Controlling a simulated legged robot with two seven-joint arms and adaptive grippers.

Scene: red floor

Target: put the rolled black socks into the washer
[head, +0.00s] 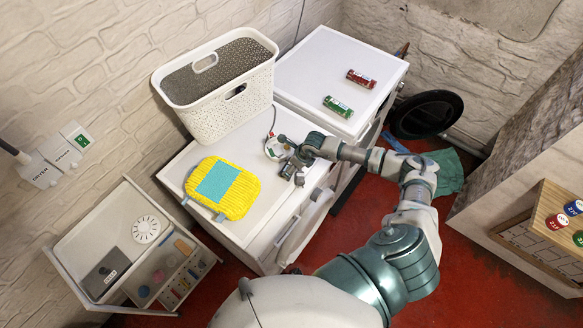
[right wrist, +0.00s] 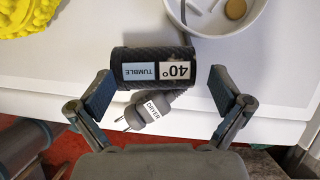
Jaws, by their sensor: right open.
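The rolled black socks (right wrist: 152,57) lie on a white top in the right wrist view, with a blue "TUMBLE" label and a white "40°" label. My right gripper (right wrist: 161,80) is open, with one finger at each end of the roll and small gaps visible. In the head view my right gripper (head: 291,168) is over the top of the near white machine (head: 262,215), and I cannot make out the socks there. A far white machine (head: 316,62) stands behind it, with a black round door (head: 427,114) beside it. I cannot tell which machine is the washer. My left gripper is not in view.
A grey plug (right wrist: 150,112) marked "DRYER" lies against the socks. A white bowl (right wrist: 243,28) holds small items. A teal cloth (head: 446,170) lies on the red floor.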

